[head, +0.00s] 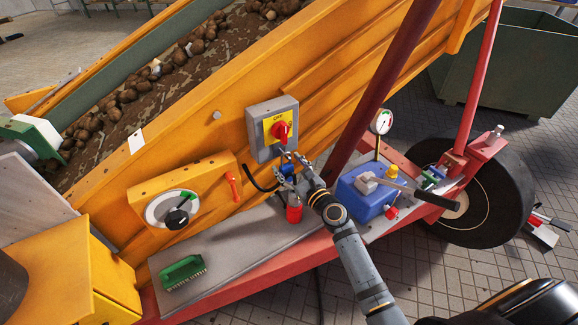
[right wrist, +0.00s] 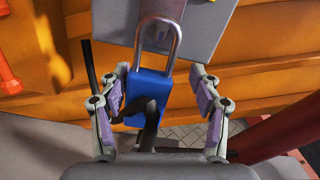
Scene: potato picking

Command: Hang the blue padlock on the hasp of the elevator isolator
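The elevator isolator (head: 257,119) is a grey box with a yellow "OFF" plate and a red rotary handle (head: 281,131), mounted on the orange elevator side. The blue padlock (head: 287,169) is just below the handle. In the right wrist view the padlock (right wrist: 146,91) is upright, shackle up, its top overlapping the grey box. I cannot tell whether the shackle passes through the hasp. My right gripper (head: 297,170) is open, its fingers (right wrist: 160,95) on either side of the padlock. The left finger is close to the body; a gap shows on the right. My left gripper is out of view.
A red can (head: 294,213) stands below the gripper on a grey shelf (head: 235,240), with a green brush (head: 183,272) at left. A blue pump unit (head: 362,195) and gauge (head: 381,121) are at right. A dark red strut (head: 375,90) rises right of the isolator.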

